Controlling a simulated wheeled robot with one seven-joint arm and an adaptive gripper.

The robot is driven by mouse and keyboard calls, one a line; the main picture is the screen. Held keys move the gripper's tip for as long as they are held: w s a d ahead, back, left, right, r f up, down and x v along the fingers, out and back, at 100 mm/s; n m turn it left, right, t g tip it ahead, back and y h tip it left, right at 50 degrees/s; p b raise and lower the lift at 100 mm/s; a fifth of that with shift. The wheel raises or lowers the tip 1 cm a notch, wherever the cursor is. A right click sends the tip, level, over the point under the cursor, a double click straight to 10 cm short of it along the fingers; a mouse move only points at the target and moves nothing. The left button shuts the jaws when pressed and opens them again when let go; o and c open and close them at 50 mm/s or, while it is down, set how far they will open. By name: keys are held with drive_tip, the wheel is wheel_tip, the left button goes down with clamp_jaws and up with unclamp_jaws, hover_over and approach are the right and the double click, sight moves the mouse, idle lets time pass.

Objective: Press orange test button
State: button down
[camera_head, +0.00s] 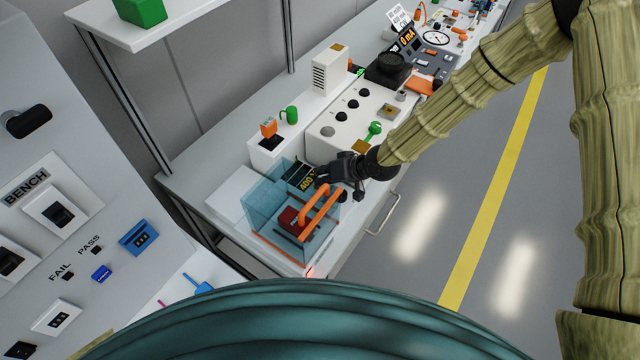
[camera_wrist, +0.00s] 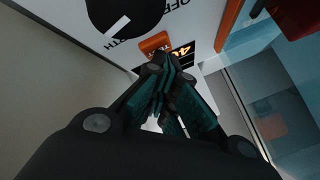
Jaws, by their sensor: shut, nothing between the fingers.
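An orange button (camera_wrist: 155,43) shows in the wrist view on a white panel, between a large black rotary knob (camera_wrist: 125,18) and a dark display with yellow digits (camera_wrist: 183,50). My gripper (camera_wrist: 165,68) is shut and empty. Its fingertips lie just below the button in that view; I cannot tell whether they touch it. In the head view my gripper (camera_head: 322,178) is beside the display (camera_head: 306,183), behind a clear blue box. The orange button cannot be made out in the head view, where my gripper covers that area.
The clear box (camera_head: 262,205) with an orange handle (camera_head: 322,205) and a red block inside stands right by my gripper. A white panel with black knobs (camera_head: 350,125) lies beyond. A grey control panel (camera_head: 60,230) fills the left. Open floor (camera_head: 430,200) is on the right.

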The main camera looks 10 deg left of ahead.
drive_tip(key=shift+r+p, duration=0.5)
drive_tip(key=shift+r, duration=0.35)
wheel_tip(320, 180, up, 5)
drive_tip(key=p, duration=0.2)
drive_tip(key=shift+p, duration=0.35)
idle(0.9)
